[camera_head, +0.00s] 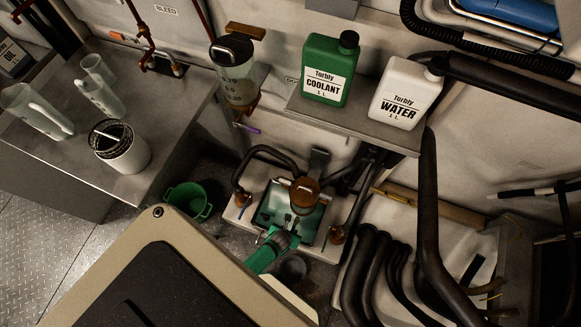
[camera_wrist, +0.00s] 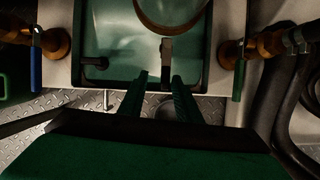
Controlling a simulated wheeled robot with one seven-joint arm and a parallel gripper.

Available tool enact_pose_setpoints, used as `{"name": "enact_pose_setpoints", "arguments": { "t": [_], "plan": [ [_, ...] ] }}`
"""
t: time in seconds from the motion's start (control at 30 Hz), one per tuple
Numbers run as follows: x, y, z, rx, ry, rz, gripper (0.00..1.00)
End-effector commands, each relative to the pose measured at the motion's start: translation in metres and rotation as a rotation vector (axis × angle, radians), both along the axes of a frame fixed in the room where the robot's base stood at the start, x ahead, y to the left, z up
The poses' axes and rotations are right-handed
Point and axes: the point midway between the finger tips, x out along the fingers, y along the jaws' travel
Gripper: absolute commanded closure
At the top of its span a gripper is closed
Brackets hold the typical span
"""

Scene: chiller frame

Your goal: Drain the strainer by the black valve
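The strainer appears to be the copper-coloured cylinder (camera_head: 304,192) over a green tray (camera_head: 268,215); its lower rim (camera_wrist: 170,22) shows at the top of the wrist view. A dark grey lever (camera_wrist: 166,62) hangs below that rim. A short black handle (camera_wrist: 95,62) lies at the tray's left side. I cannot tell for certain which of these is the black valve. My gripper (camera_wrist: 161,78) is open, its two green fingers pointing at the tray. The grey lever lies just beyond and between the fingertips, with no clear contact. In the head view my gripper (camera_head: 286,238) partly covers the tray's front.
Blue-handled (camera_wrist: 36,68) and green-handled (camera_wrist: 239,80) valves flank the tray. A dark round container (camera_head: 293,268) stands on the floor below; a green bucket (camera_head: 188,200) stands left. Thick black hoses (camera_head: 365,270) crowd the right. Coolant (camera_head: 322,50) and water (camera_head: 410,75) jugs stand on a shelf above.

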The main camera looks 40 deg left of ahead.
Motion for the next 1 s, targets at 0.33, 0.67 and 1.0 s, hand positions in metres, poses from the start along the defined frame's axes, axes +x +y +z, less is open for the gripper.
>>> {"name": "enact_pose_setpoints", "arguments": {
  "t": [0.33, 0.67, 1.0],
  "plan": [
    [-0.005, -0.002, 0.017, 0.0, -0.003, -0.004, 0.7],
    [-0.026, -0.006, 0.068, 0.001, -0.002, -0.003, 0.7],
    [-0.039, -0.009, 0.098, 0.0, 0.0, 0.0, 0.7]
  ]
}}
